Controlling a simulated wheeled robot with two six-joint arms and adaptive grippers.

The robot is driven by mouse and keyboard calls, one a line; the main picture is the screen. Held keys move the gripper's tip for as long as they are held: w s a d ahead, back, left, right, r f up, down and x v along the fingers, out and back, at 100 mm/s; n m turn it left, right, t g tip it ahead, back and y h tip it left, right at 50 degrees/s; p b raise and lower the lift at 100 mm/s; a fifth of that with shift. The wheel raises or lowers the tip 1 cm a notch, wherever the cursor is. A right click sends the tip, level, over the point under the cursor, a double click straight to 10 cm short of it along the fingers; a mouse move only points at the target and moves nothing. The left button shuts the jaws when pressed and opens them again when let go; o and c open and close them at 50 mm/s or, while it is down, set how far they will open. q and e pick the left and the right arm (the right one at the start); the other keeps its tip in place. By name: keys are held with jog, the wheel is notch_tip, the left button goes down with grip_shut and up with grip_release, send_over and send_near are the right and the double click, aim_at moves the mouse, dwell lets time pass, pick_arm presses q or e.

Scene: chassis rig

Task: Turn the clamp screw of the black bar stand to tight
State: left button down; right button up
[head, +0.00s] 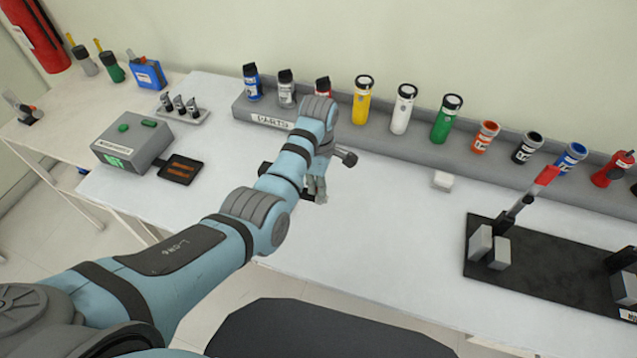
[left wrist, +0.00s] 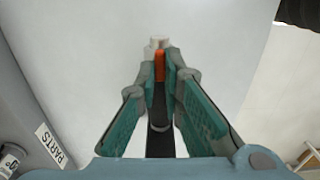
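My left gripper (head: 318,192) points down over the white table at the stand. In the left wrist view the fingers (left wrist: 160,62) come close together on either side of a narrow orange part (left wrist: 159,68), which appears to be the clamp screw's handle. A pale piece lies just beyond it, and a black strip shows between the fingers. The screw's turn position cannot be read. My right gripper is not in view.
A grey parts rack (head: 400,146) with several coloured bottles runs along the back. A small white block (head: 442,181) lies in front of it. A black fixture plate (head: 540,270) is at right, a grey box (head: 131,143) at left. The table's front middle is clear.

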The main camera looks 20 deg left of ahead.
pick_arm(q)
jog(key=shift+m, duration=0.3)
jog(key=m, duration=0.3)
jog(key=shift+w, duration=0.1)
jog(key=m, duration=0.5)
jog(key=shift+d, duration=0.1)
jog(key=m, duration=0.4)
jog(key=shift+w+m, duration=0.1)
jog(key=shift+m, duration=0.2)
jog(key=m, duration=0.4)
jog(key=shift+d+m, duration=0.15)
jog(key=shift+m, duration=0.15)
jog(key=c, duration=1.7)
grip_release()
